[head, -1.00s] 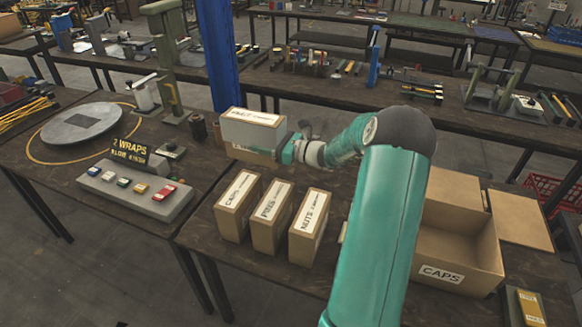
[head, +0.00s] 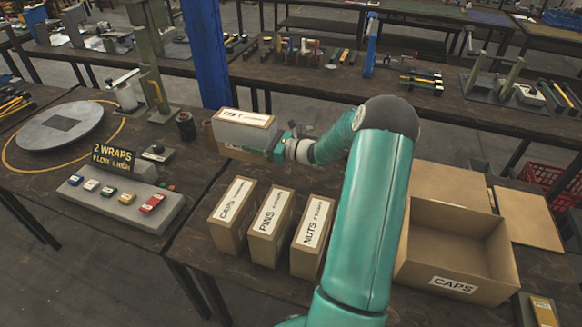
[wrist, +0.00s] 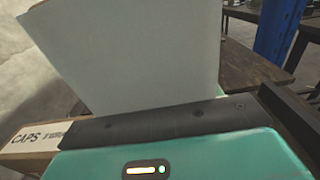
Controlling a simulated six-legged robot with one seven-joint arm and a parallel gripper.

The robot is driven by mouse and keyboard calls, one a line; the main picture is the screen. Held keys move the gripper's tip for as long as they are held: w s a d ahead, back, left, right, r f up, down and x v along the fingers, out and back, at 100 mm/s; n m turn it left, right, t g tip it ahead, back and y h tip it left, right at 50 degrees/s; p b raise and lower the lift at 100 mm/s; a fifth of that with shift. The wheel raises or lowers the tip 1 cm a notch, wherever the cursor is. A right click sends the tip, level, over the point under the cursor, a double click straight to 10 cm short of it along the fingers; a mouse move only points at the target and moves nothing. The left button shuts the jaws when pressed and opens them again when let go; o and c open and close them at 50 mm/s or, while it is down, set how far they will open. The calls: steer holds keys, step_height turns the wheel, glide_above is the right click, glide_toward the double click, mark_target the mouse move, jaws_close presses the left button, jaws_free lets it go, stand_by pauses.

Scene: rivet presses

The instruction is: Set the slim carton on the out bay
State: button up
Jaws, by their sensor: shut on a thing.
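My gripper (head: 272,148) is shut on a carton (head: 243,136) with a pale grey side and a white label on top; the label print is too small to read surely. It is held upright, beyond the row of brown cartons. In the wrist view the carton's pale side (wrist: 130,55) rises from between the dark jaws (wrist: 165,122). No marking for an out bay is readable.
Brown cartons labelled CAPS (head: 233,212), PINS (head: 271,222) and NUTS (head: 312,235) stand in a row. An open CAPS box (head: 420,262) is at right.

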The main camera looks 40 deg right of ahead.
steer(key=shift+s+d+f, duration=1.15)
steer(key=shift+d+f, duration=0.9)
steer(key=shift+f, duration=0.05)
steer(key=shift+s+d+f, duration=1.15)
steer(key=shift+d+f, duration=0.85)
steer(key=shift+f, duration=0.15)
steer(key=shift+s+d+f, duration=1.15)
steer(key=shift+d+f, duration=0.9)
steer(key=shift+f, duration=0.05)
steer(key=shift+f, duration=0.1)
steer(key=o, duration=1.4)
steer(key=shift+f, duration=0.1)
steer(key=shift+s+d, duration=0.1)
steer(key=shift+s, duration=0.15)
steer(key=v, duration=1.1)
steer(key=shift+s, duration=0.2)
